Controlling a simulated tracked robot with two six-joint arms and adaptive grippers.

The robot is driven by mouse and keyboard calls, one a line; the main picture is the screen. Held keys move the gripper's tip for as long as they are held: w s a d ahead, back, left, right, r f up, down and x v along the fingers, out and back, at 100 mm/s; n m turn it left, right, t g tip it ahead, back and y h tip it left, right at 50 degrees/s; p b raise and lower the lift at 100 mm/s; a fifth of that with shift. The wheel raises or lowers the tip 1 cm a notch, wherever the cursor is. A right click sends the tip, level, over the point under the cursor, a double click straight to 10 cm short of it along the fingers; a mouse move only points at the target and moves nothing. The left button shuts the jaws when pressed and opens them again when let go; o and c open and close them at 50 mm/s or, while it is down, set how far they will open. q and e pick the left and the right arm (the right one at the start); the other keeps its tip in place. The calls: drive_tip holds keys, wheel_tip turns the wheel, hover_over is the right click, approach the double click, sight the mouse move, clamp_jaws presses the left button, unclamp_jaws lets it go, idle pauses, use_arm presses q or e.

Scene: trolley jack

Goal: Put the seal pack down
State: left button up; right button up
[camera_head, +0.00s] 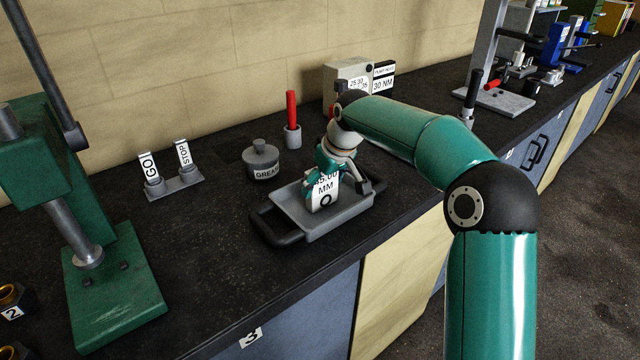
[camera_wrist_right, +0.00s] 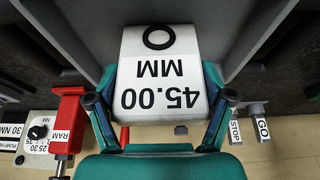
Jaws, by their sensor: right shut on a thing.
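The seal pack (camera_head: 324,193) is a white block marked 45.00 MM with a black ring printed on it. It stands over the grey tray (camera_head: 290,204) near the front edge of the bench. My right gripper (camera_head: 333,172) is shut on the seal pack from above. In the right wrist view the pack (camera_wrist_right: 160,62) sits between the two fingers of the gripper (camera_wrist_right: 160,108), with the tray walls close around it. I cannot tell whether the pack's underside touches the tray floor. My left gripper is not in view.
A grey grease pot (camera_head: 261,160) and a red-handled tool in a holder (camera_head: 292,120) stand behind the tray. GO and STOP tags (camera_head: 172,172) are to the left. A green press (camera_head: 110,280) stands far left. The dark bench between press and tray is clear.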

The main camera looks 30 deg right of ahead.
drive_tip(key=shift+f, duration=0.1)
drive_tip(key=o, duration=1.2)
drive_tip(key=shift+c, duration=0.2)
drive_tip(key=v, duration=1.2)
drive_tip(key=shift+r+p, duration=0.25)
drive_tip(key=shift+p, duration=0.05)
drive_tip(key=shift+f, duration=0.1)
